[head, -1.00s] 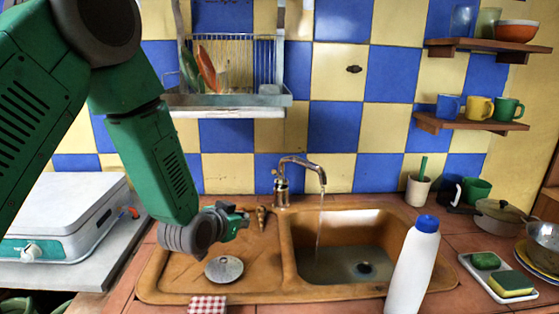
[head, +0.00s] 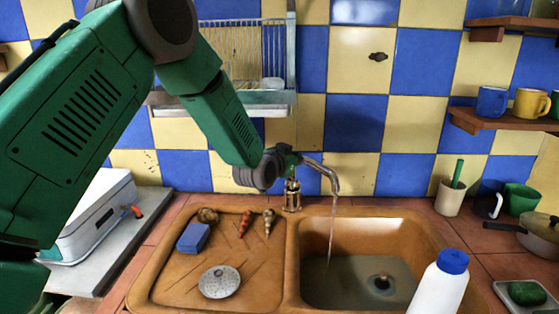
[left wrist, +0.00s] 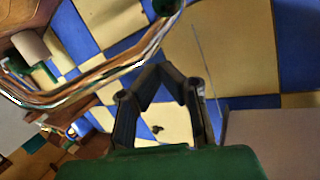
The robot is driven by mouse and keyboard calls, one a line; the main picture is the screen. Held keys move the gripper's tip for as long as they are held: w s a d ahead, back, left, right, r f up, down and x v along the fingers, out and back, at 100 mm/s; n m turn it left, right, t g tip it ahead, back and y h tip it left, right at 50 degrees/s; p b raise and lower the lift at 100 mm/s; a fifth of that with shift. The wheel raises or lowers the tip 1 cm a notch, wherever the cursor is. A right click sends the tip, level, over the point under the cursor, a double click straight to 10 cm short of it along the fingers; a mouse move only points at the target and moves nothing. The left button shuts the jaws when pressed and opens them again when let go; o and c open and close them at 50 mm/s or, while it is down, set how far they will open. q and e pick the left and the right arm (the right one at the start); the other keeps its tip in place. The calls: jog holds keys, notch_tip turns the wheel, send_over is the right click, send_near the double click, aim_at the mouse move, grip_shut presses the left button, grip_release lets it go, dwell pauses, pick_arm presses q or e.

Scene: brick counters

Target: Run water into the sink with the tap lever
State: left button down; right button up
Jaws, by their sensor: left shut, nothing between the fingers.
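The brass tap (head: 292,195) stands behind the brown sink (head: 285,270), its spout curving to the right. A thin stream of water (head: 332,232) runs from it into the right basin, where water lies around the drain. My left gripper (head: 290,160) is shut and empty at the top of the tap, in front of the spout's base. It hides the tap top, so I cannot make out the lever or tell whether I touch it. In the left wrist view the fingers (left wrist: 162,70) meet at their tips, with a shiny curved pipe close by. My right gripper is not in view.
A blue block (head: 194,238), several shells and a round metal strainer (head: 219,282) lie on the drainboard. A white bottle (head: 440,285) with a blue cap stands at the front right. A dish rack (head: 225,105) hangs close behind my left arm.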

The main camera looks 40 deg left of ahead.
pick_arm(q)
jog(key=s+a+f+t+b, duration=0.2)
jog(key=s+f+t+b, duration=0.1)
jog(key=s+f+b, duration=0.3)
jog(key=shift+f+b, duration=1.3)
jog(key=shift+f, duration=0.85)
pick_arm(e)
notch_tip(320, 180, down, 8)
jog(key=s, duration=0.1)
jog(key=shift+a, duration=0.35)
